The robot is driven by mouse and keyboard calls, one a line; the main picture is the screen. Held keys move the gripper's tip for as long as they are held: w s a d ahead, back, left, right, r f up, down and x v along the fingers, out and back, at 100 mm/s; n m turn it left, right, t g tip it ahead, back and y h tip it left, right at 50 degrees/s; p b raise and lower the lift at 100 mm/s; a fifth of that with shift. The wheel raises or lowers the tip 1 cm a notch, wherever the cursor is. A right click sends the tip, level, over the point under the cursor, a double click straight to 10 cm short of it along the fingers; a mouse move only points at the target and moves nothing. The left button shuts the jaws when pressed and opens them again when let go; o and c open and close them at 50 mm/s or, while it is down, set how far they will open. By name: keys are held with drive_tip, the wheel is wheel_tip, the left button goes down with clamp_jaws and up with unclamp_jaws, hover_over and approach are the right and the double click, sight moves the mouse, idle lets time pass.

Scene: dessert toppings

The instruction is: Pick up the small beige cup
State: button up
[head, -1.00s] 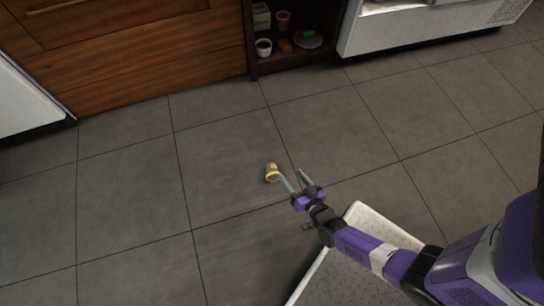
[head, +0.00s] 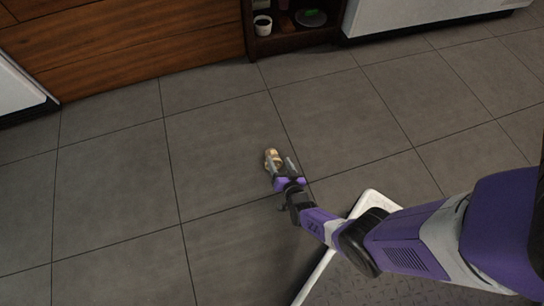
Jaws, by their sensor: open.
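The small beige cup (head: 271,155) is on the grey tiled floor, near the middle of the head view. My gripper (head: 281,163) is right at the cup, on its near side, with its two grey fingers apart and pointing at it. The left finger overlaps the cup in the picture and the right finger is just right of it. The lower part of the cup is hidden by the gripper. I cannot tell whether the fingers touch it.
A dark open shelf (head: 290,42) with a white cup (head: 262,25) stands at the back. Wooden drawers (head: 120,50) are at the back left. A white-edged platform (head: 366,203) lies at the lower right. The floor around the cup is clear.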

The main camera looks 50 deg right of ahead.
sight(277, 156)
drive_tip(key=shift+b+x, duration=0.85)
drive_tip(key=shift+x, duration=1)
drive_tip(key=shift+d+r, duration=0.1)
drive_tip(key=shift+r, duration=0.05)
drive_tip(key=shift+s, duration=0.1)
drive_tip(key=c, duration=1.2)
clamp_jaws()
drive_tip(key=shift+s, duration=0.1)
